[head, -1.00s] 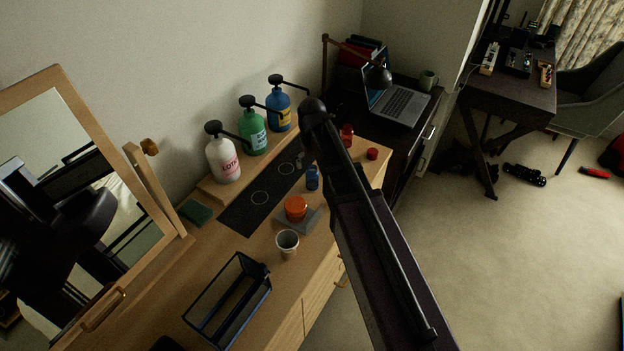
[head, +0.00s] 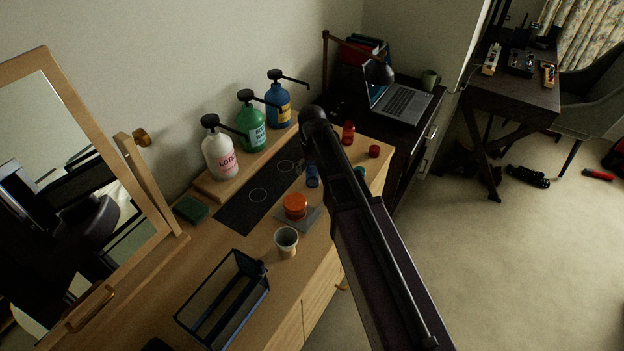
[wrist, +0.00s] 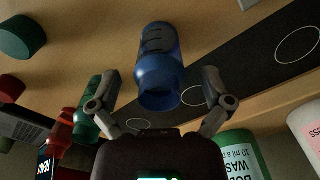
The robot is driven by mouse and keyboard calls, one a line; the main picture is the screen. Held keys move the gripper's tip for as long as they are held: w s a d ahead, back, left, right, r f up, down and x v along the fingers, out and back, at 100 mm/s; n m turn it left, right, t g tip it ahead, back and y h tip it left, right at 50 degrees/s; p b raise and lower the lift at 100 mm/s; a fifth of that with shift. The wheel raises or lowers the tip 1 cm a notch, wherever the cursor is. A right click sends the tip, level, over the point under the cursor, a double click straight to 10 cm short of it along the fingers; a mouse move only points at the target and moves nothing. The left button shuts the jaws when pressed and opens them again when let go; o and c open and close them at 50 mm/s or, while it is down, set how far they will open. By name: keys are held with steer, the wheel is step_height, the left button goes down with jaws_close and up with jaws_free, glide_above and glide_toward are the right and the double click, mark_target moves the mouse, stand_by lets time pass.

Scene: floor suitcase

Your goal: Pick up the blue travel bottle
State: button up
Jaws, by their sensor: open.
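The blue travel bottle (wrist: 158,62) stands between and just beyond the spread fingers of my gripper (wrist: 158,88) in the wrist view, which sees the scene upside down. The fingers are open and do not visibly touch it. In the head view the small blue bottle (head: 312,176) is on the wooden dresser top, just left of my arm, beside the dark mat (head: 240,213). My arm hides the gripper there.
Pump bottles in white (head: 219,150), green (head: 250,124) and blue (head: 279,104) line the back ledge. An orange jar (head: 295,206), a cup (head: 286,242), a red bottle (head: 348,133) and a red cap (head: 374,151) are nearby.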

steer(key=shift+f, duration=0.2)
stand_by(0.5)
steer(key=c, duration=1)
